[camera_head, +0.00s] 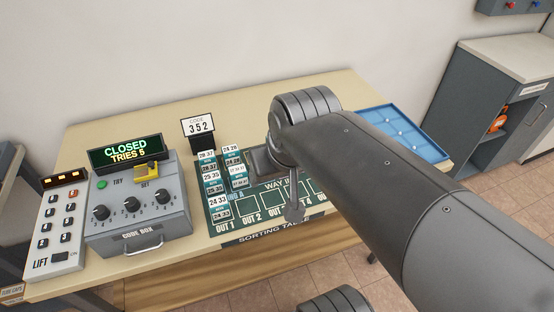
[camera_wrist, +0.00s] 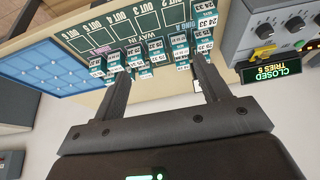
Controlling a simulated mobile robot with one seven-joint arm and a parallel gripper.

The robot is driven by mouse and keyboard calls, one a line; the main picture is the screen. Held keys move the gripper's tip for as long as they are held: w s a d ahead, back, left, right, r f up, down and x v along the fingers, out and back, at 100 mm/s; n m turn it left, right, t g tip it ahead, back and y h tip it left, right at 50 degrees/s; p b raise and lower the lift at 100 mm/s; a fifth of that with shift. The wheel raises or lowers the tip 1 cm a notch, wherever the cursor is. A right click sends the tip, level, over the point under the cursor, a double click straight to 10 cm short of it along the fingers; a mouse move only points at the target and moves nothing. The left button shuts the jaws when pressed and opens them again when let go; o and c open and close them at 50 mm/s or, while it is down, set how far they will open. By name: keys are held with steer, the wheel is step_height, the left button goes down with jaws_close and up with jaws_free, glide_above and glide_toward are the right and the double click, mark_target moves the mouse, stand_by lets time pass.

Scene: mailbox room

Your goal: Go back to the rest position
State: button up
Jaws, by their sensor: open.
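My arm (camera_head: 400,185) reaches in from the lower right over the sorting table (camera_head: 140,110). In the head view the arm hides most of my gripper. In the wrist view my gripper (camera_wrist: 160,68) is open, with its two dark fingers spread and nothing held between them. Beyond the fingers is the green sorting mat (camera_wrist: 85,38) with several small numbered blocks (camera_wrist: 133,52) in rows. In the head view these blocks (camera_head: 214,187) stand on the left part of the mat, left of my arm.
The code box (camera_head: 140,215) reads "CLOSED TRIES 5". A blue tray (camera_head: 415,150) lies at the table's right end, partly behind my arm. A grey cabinet (camera_head: 470,95) stands farther right.

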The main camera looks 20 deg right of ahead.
steer(key=shift+s+d+r+t, duration=0.1)
steer(key=shift+s+d+t, duration=0.3)
steer(key=shift+s, duration=0.45)
